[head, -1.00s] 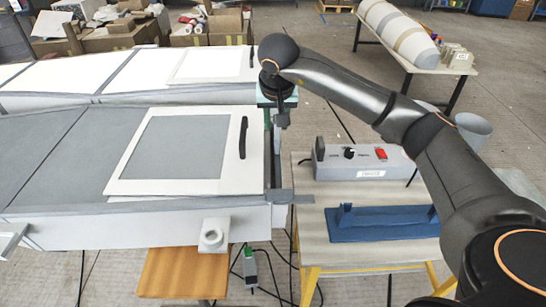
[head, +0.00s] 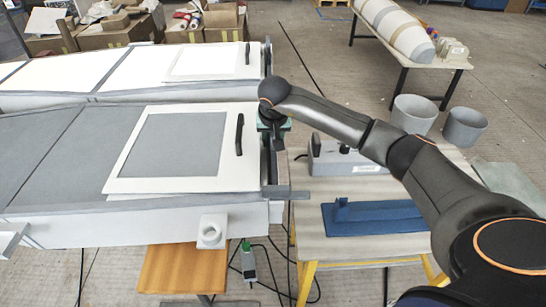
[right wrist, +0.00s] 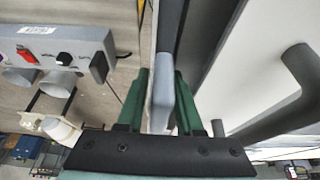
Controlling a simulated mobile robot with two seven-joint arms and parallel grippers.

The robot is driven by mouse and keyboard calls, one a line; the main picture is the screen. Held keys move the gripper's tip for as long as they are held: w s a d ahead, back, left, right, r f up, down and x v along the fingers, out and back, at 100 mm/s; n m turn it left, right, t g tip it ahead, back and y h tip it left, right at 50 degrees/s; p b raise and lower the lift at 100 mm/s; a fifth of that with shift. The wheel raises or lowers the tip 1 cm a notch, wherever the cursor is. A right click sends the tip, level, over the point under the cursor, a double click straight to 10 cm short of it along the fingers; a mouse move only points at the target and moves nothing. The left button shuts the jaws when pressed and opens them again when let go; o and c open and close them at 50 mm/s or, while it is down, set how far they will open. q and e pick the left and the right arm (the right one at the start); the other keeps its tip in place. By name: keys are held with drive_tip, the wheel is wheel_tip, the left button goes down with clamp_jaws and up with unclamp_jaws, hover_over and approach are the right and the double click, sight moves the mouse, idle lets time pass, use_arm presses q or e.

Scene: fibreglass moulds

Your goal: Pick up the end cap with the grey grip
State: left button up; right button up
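The near mould's right end carries a narrow dark end cap (head: 268,168). My right gripper (head: 273,135) is at this end, near the top edge, and covers part of it in the head view. In the right wrist view a grey upright grip (right wrist: 163,85) stands between the two green fingers of my right gripper (right wrist: 162,90). The fingers are apart, one on each side of it. A gap shows on the left; I cannot tell whether the right finger touches it. My left gripper is not in view.
A white framed panel (head: 120,180) with a black handle (head: 239,135) lies on the mould beside the gripper. To the right, a table (head: 307,228) bears a grey control box (head: 345,160) and a blue tool (head: 375,218). Grey buckets (head: 465,127) stand behind.

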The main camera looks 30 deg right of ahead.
drive_tip(key=shift+c, duration=0.3)
clamp_jaws()
drive_tip(key=shift+r, duration=0.1)
idle(0.9)
